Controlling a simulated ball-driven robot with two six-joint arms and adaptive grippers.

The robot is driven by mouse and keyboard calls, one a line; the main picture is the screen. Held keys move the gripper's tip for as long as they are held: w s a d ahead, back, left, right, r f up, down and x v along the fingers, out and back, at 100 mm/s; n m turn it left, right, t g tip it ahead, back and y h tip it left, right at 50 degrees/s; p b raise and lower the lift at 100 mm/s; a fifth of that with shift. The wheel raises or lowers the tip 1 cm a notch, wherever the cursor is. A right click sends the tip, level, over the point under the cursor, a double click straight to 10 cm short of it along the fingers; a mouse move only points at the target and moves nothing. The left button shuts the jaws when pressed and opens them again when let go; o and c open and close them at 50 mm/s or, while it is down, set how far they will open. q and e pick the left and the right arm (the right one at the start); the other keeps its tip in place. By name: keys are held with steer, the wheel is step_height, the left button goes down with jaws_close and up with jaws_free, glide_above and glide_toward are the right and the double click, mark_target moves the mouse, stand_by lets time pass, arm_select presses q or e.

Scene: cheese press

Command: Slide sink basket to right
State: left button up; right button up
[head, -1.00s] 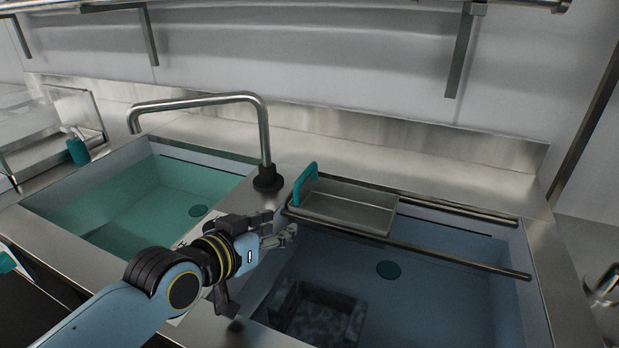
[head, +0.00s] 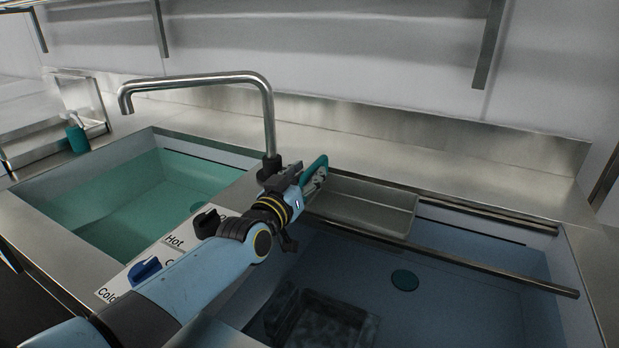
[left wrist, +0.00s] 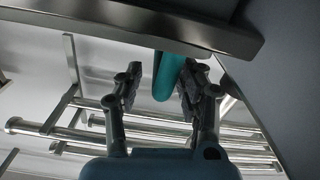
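The sink basket (head: 372,207) is a shallow steel tray resting across two rails at the left end of the right sink. Its teal handle (head: 317,166) stands up at its left end. My left gripper (head: 304,178) is at this handle, beside the tray's left end. In the left wrist view the teal handle (left wrist: 167,76) lies between the two fingers. The fingers are apart, with a visible gap on the left side of the handle. The right finger is close to the handle; contact is hard to tell. My right gripper is not in view.
The rails (head: 485,263) are clear to the right of the basket. A tall faucet (head: 268,125) stands just behind and left of my left gripper. A dark container (head: 318,322) sits low in the right sink (head: 470,300). Hot and cold knobs (head: 145,268) lie beneath my left arm.

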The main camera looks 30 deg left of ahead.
arm_select(q)
steer(key=shift+w, duration=0.5)
steer(key=shift+c, duration=0.2)
jaws_close()
